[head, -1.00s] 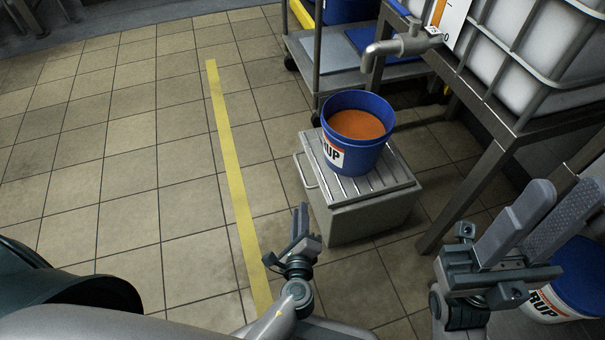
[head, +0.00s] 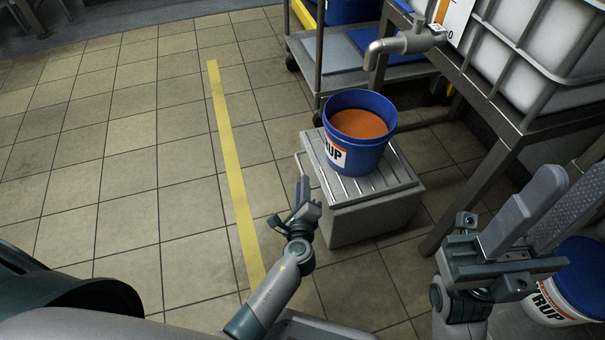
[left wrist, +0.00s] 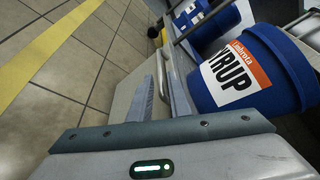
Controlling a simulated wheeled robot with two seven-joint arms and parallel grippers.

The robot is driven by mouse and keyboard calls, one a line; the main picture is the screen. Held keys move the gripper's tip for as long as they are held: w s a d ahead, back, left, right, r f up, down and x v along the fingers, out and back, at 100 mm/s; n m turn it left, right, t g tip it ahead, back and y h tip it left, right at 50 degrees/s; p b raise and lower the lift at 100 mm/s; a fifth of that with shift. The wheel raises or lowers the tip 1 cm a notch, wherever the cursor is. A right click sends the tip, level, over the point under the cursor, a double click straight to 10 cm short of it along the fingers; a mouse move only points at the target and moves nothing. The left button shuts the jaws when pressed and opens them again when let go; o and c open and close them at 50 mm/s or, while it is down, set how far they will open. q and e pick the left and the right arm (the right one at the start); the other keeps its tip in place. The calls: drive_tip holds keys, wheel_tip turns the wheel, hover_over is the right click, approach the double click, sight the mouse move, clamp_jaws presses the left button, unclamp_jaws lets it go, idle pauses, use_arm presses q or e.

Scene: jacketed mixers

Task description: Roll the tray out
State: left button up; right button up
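A grey box-like tray unit (head: 375,218) with a slatted metal top stands on the floor in the head view. A bar handle (left wrist: 168,72) is on its left side. A blue bucket (head: 350,155) of orange-brown contents stands upright on the slats; its "SYRUP" label shows in the left wrist view (left wrist: 236,76). My left gripper (head: 303,190) is just left of the unit, near the handle. Its fingers look apart in the left wrist view (left wrist: 163,85), with the handle just beyond their tips; I see no grip. My right gripper (head: 555,195) is open and empty at the right.
A metal spout (head: 400,46) of a caged white tank (head: 540,50) hangs above and behind the bucket. The tank's metal stand (head: 470,185) is right of the unit. A cart (head: 345,75) stands behind. Another blue bucket (head: 585,275) is at lower right. The tiled floor left is clear.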

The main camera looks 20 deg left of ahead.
sight(302, 172)
use_arm(q)
drive_tip(key=b+x, duration=0.1)
drive_tip(key=x, duration=0.5)
drive_tip(key=shift+w+a, duration=0.1)
drive_tip(key=shift+w, duration=0.2)
clamp_jaws()
